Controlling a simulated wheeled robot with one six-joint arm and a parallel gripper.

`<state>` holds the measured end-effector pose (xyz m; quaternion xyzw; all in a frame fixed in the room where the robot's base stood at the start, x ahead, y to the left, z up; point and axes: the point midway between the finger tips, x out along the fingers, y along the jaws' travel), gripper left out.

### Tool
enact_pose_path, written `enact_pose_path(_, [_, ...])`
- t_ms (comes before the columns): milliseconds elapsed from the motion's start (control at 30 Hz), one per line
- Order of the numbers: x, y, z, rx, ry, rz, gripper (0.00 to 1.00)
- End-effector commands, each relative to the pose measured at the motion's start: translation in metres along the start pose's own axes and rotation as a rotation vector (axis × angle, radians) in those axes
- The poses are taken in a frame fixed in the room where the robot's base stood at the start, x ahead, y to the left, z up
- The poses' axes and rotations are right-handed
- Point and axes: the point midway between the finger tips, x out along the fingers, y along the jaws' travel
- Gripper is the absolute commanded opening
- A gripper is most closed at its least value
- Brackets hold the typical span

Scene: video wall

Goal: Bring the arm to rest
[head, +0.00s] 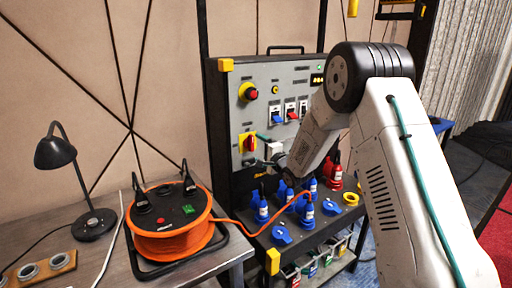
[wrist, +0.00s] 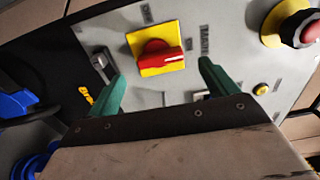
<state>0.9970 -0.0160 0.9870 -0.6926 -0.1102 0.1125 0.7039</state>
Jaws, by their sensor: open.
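My gripper (wrist: 164,84) shows in the wrist view with its two green fingers apart and nothing between them. It faces the grey panel (wrist: 215,30) with the red rotary switch on a yellow plate (wrist: 157,52), which appears just beyond and between the fingertips. In the head view my arm reaches from the right to the control cabinet (head: 292,75). My gripper (head: 268,146) is small there and partly hidden, near the red and yellow rotary switch (head: 248,142). I cannot tell whether a finger touches the panel.
A red emergency stop button (head: 249,92) is above the rotary switch. Blue and red plugs (head: 262,207) stand on the cabinet's lower shelf, below my arm. An orange cable reel (head: 170,222) and a black lamp (head: 70,170) are on the table at left.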

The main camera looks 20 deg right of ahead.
Motion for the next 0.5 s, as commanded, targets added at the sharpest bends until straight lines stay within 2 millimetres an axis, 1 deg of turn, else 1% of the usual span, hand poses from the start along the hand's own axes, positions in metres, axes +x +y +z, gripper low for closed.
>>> enact_pose_path(33, [-0.009,0.000,-0.002,0.000,0.003,0.001,0.85])
enact_pose_path(100, [-0.017,0.000,-0.003,0.000,0.003,0.000,0.85])
enact_pose_path(200, [-0.024,0.000,-0.002,0.000,0.003,0.000,0.85])
enact_pose_path(500, [-0.027,0.000,-0.002,0.000,0.002,0.000,0.85])
